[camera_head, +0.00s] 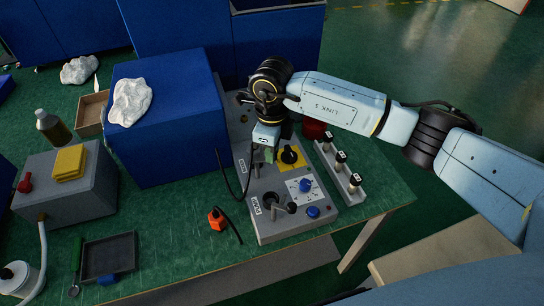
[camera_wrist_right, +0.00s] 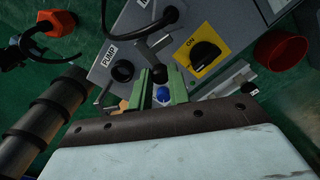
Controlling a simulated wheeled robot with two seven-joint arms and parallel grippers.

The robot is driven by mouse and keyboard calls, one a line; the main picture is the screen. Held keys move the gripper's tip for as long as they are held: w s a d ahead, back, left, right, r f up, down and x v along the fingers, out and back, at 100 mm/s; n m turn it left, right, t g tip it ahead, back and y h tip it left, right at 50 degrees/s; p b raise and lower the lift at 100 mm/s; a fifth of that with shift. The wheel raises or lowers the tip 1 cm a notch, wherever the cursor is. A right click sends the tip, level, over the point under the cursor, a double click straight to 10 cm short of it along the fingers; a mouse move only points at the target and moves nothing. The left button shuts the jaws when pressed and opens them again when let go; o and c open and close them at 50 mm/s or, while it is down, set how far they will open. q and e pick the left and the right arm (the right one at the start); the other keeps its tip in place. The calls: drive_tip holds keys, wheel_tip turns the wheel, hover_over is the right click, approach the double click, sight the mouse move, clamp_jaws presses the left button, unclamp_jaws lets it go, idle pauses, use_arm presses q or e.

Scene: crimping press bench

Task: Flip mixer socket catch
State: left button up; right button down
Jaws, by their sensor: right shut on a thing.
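My right gripper (camera_head: 265,150) is above the grey control box (camera_head: 262,232), pointing down near the rear socket's label (camera_head: 242,165). In the right wrist view its green fingers (camera_wrist_right: 160,80) are closed around a small dark ball-like part (camera_wrist_right: 160,72), which looks like the end of the mixer socket catch. Most of that catch is hidden by the fingers. The pump socket (camera_wrist_right: 122,70) is beside its PUMP label (camera_wrist_right: 110,52), left of the fingers. A blue knob (camera_wrist_right: 162,95) shows between the fingers. My left gripper is not in view.
A yellow plate with a black ON switch (camera_head: 290,155) is right of the gripper. A red cup (camera_wrist_right: 281,50) and a strip with several small posts (camera_head: 340,170) stand beyond. A large blue box (camera_head: 165,140) is left; an orange plug (camera_head: 217,220) with black cable lies in front.

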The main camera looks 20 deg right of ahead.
drive_tip(key=shift+w+d+n+b, duration=0.1)
drive_tip(key=shift+w+n+b, duration=0.3)
drive_tip(key=shift+n+b, duration=0.5)
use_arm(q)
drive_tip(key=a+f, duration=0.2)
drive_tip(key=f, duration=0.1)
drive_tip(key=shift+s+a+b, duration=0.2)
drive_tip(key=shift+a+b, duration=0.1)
use_arm(e)
drive_tip(key=shift+w+n, duration=0.15)
drive_tip(key=shift+n, duration=0.45)
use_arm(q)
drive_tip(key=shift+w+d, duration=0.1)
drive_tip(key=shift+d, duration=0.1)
use_arm(e)
drive_tip(key=c, duration=1.3)
unclamp_jaws()
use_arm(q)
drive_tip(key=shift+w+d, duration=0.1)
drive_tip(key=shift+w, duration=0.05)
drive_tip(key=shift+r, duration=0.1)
use_arm(e)
drive_tip(key=shift+r, duration=0.15)
use_arm(q)
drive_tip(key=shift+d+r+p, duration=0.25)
drive_tip(key=shift+p, duration=0.05)
use_arm(e)
wheel_tip(320, 180, up, 13)
drive_tip(key=shift+r, duration=0.1)
